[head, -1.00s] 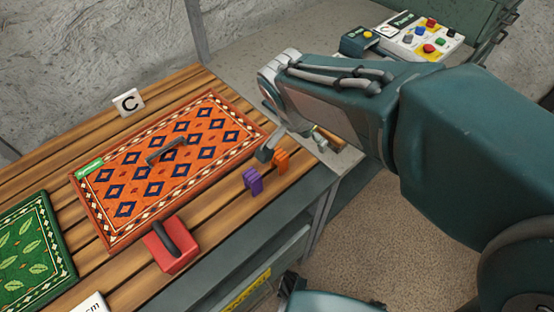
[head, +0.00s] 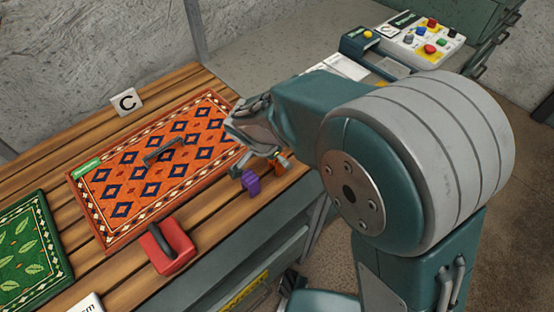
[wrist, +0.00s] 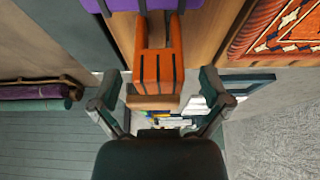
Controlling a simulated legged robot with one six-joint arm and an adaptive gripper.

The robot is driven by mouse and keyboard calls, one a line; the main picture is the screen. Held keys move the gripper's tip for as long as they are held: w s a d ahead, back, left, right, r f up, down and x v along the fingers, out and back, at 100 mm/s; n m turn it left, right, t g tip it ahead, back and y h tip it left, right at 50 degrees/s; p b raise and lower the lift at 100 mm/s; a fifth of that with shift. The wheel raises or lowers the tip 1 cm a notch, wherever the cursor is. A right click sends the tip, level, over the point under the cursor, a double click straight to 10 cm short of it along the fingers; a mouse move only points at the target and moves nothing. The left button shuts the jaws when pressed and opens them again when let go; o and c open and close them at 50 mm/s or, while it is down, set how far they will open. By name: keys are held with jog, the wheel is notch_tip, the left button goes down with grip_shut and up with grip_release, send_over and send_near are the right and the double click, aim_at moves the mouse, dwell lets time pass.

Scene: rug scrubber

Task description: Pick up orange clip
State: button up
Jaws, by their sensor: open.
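The orange clip (wrist: 159,60) stands on the wooden table near its front edge. In the wrist view it lies ahead of my gripper (wrist: 158,95), roughly centred between the two spread fingers. My gripper is open and empty. In the head view my gripper (head: 262,160) hangs over the table's front right corner, and only part of the orange clip (head: 278,165) shows behind the fingers. I cannot tell whether a finger touches it.
A purple clip (head: 250,182) stands close to the left of the orange one. A red scrubber block (head: 168,246) with a dark handle lies further left. The orange patterned rug (head: 150,165) and a green rug (head: 30,240) lie on the table (head: 60,150).

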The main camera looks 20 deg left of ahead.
jog(key=shift+x, duration=1.15)
jog(key=c, duration=1)
jog(key=shift+r, duration=0.1)
